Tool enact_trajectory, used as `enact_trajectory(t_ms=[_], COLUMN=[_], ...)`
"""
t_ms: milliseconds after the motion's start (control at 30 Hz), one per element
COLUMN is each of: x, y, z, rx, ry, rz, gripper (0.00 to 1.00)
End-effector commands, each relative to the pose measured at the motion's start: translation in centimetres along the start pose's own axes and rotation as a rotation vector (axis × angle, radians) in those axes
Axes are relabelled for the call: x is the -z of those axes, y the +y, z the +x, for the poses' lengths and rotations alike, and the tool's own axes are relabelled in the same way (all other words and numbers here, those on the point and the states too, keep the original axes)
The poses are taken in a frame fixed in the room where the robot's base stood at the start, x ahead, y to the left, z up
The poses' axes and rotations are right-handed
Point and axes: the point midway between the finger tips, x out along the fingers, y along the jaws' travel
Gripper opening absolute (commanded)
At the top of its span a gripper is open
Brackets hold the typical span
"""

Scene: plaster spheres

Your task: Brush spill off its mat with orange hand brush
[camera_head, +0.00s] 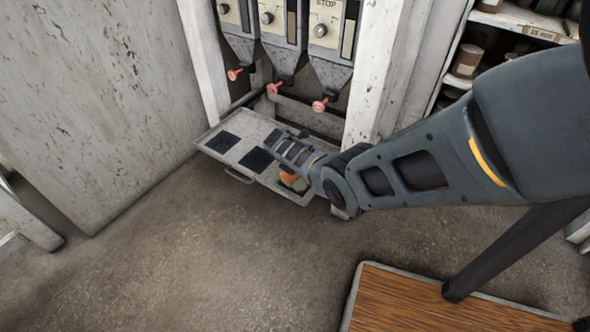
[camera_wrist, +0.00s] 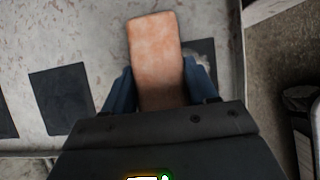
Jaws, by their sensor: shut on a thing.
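My gripper (camera_wrist: 161,84) is shut on the orange hand brush (camera_wrist: 156,48), with one blue finger on each side of it. In the head view the gripper (camera_head: 294,154) is over the right part of a shelf-like grey tray (camera_head: 238,171), and a bit of the orange brush (camera_head: 288,178) shows below it. Dark square mats lie on the tray: one at the left (camera_head: 222,142) and one in the middle (camera_head: 257,160). In the wrist view a dark mat with pale marks (camera_wrist: 206,48), possibly the spill, is partly hidden behind the brush. I cannot tell whether the brush touches it.
Hoppers with red-orange knobs (camera_head: 274,88) hang above the tray's back. A white post (camera_head: 374,75) and shelves with jars (camera_head: 467,60) stand to the right. A wooden-topped surface (camera_head: 425,302) is at the front right. The floor before the tray is clear.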

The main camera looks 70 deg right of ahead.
Motion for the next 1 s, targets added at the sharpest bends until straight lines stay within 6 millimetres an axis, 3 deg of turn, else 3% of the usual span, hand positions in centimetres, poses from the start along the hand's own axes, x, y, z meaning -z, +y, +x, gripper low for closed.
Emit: enact_trajectory(t_ms=[200, 600, 1000], x=[-1.0, -0.8, 1.1], y=[0.0, 0.0, -0.1], z=[0.7, 0.9, 0.0], rx=[0.001, 0.0, 0.001], ry=[0.0, 0.0, 0.003], rz=[0.001, 0.0, -0.003], gripper=[0.09, 0.09, 0.09])
